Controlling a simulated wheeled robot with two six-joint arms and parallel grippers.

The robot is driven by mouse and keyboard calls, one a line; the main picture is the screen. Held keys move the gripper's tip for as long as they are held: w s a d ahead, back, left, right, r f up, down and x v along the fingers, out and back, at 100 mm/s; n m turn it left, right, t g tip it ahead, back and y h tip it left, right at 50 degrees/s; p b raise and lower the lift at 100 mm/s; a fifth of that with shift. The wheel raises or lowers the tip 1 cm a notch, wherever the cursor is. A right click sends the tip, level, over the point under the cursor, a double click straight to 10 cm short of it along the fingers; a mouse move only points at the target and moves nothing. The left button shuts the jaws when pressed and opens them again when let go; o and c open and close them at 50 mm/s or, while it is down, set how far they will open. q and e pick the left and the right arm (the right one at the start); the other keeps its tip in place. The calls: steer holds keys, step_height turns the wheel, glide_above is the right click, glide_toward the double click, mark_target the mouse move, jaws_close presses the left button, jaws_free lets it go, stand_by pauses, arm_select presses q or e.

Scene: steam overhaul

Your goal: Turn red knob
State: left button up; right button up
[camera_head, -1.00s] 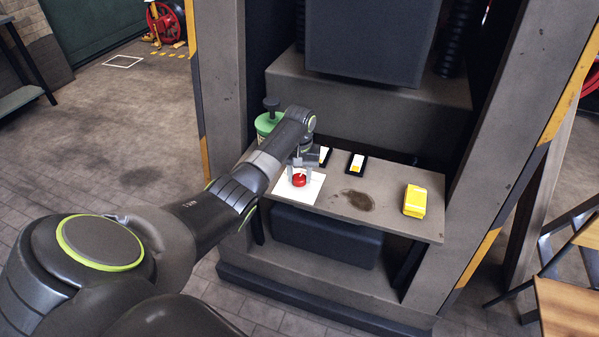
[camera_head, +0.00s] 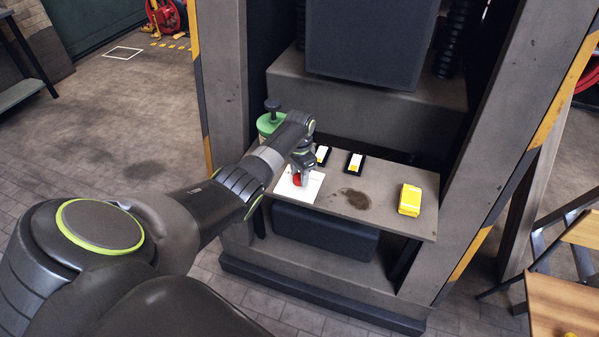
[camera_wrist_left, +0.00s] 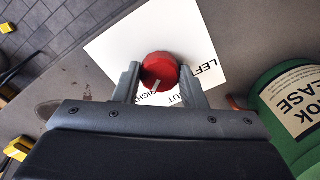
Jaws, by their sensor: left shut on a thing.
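The red knob (camera_head: 297,180) sits on a white sheet (camera_head: 311,189) on the grey shelf, mostly hidden by my gripper in the head view. In the left wrist view the knob (camera_wrist_left: 160,70) is round with a pale pointer mark, set on the white sheet (camera_wrist_left: 112,52) with printed words, of which "LEFT" and "RIGHT" can be partly read. My left gripper (camera_head: 299,178) points down over the knob. In the wrist view its two fingers (camera_wrist_left: 160,82) stand on either side of the knob and are shut on it. My right gripper is not in view.
On the shelf (camera_head: 385,205) are two small black-framed cards (camera_head: 355,163), a dark stain and a yellow box (camera_head: 410,200) at the right. A green container (camera_head: 268,124) stands close behind my left wrist. Tall posts flank the shelf.

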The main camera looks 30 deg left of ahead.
arm_select(q)
steer(key=shift+w+r+m, duration=0.1)
steer(key=shift+m, duration=0.4)
steer(key=o, duration=1)
step_height(320, 180, up, 17)
steer(key=shift+r+b, duration=0.2)
steer(key=shift+b, duration=0.15)
steer(key=shift+f, duration=0.1)
